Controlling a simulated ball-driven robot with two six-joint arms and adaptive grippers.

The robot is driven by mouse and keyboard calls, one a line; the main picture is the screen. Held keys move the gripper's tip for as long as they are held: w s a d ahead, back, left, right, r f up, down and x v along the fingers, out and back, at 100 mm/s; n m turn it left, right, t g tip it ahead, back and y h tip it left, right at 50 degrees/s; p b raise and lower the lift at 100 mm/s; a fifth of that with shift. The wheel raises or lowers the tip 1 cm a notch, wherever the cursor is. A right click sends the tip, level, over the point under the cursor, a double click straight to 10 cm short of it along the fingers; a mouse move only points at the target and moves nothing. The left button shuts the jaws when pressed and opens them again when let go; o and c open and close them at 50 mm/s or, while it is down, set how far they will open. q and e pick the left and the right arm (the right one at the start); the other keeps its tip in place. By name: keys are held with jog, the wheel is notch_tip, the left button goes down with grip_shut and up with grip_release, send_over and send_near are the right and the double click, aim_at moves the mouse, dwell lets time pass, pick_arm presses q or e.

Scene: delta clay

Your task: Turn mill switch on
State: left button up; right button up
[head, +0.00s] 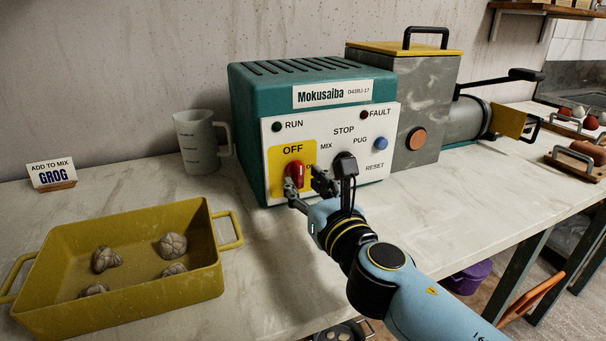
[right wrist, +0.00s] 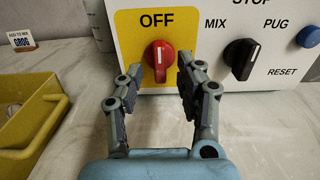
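The mill's green control box (head: 250,135) stands on the counter with a white front panel. Its red switch (head: 294,174) sits on a yellow plate under the word OFF. In the right wrist view the red switch (right wrist: 159,60) has its white mark pointing up toward OFF. My right gripper (head: 308,190) is in front of the panel. In the right wrist view my right gripper (right wrist: 158,85) has its fingers spread, one on each side below the red switch, with a gap between. I cannot tell whether a fingertip touches it. My left gripper is not in view.
A black MIX/PUG selector (right wrist: 240,58) and a blue RESET button (head: 380,143) are right of the switch. A yellow tray (head: 130,310) with several clay lumps and a clear jug (head: 200,143) stand at left. A grey mill body (head: 440,90) stands at right.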

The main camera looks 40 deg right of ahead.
jog(key=shift+w+d, duration=0.2)
jog(key=shift+w, duration=0.5)
grip_shut()
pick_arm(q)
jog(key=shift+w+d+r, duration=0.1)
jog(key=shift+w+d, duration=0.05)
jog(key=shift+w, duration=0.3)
pick_arm(e)
jog(key=shift+m, duration=0.3)
jog(key=m+b, duration=0.1)
jog(key=m, duration=0.3)
jog(key=shift+f, duration=0.1)
jog(key=m+b, duration=0.1)
jog(key=m, duration=0.4)
jog(key=shift+a, duration=0.1)
jog(key=m+b, duration=0.2)
jog(key=m, duration=0.2)
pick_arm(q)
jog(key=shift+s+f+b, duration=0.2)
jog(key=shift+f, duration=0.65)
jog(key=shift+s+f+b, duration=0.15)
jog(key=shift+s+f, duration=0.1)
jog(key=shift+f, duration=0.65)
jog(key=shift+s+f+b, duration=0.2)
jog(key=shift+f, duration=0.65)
pick_arm(e)
jog(key=shift+m, duration=2.2)
